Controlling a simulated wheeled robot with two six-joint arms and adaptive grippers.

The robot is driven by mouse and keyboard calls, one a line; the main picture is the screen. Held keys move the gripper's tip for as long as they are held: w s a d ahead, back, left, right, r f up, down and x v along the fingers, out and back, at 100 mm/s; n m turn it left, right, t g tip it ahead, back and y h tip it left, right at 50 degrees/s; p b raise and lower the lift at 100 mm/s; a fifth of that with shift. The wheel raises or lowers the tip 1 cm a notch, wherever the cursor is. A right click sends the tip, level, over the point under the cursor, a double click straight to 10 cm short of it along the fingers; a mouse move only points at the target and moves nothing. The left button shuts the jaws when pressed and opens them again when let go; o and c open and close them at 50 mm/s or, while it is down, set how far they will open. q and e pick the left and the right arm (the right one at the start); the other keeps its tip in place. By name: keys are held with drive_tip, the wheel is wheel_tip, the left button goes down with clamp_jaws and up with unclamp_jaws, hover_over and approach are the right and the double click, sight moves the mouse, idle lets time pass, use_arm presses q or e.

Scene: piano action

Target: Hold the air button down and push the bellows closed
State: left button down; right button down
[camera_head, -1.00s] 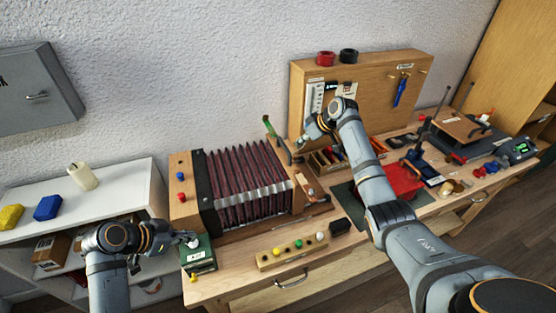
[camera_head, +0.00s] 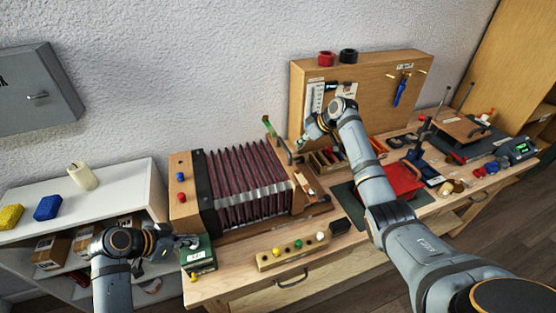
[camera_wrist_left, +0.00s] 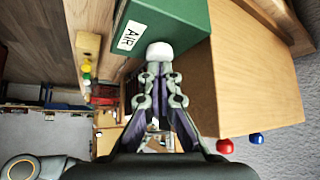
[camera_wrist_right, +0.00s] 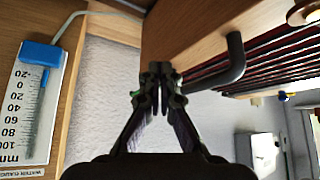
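The bellows (camera_head: 245,180) has dark red pleats and stands spread open between a wooden left block (camera_head: 184,205) and a wooden right end board (camera_head: 298,192). The white air button (camera_wrist_left: 160,50) sits on a green box (camera_wrist_left: 185,22) labelled AIR, which also shows in the head view (camera_head: 199,262). My left gripper (camera_head: 190,242) is shut, its tips at the button (camera_wrist_left: 161,72); they appear to touch it. My right gripper (camera_head: 304,143) is shut and empty, beside the end board (camera_wrist_right: 190,30) and its dark bent handle (camera_wrist_right: 225,68). Whether it touches the board is unclear.
A strip with coloured knobs (camera_head: 292,251) lies in front of the bellows. A gauge card (camera_wrist_right: 35,105) hangs on the upright board (camera_head: 420,78) behind my right gripper. Red and blue knobs (camera_head: 180,187) stick out of the left block. A red box (camera_head: 402,182) stands right of the bellows.

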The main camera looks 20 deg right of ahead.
wheel_tip(320, 180, down, 6)
drive_tip(key=shift+f, duration=0.15)
idle(1.1)
drive_tip(key=shift+a, duration=0.1)
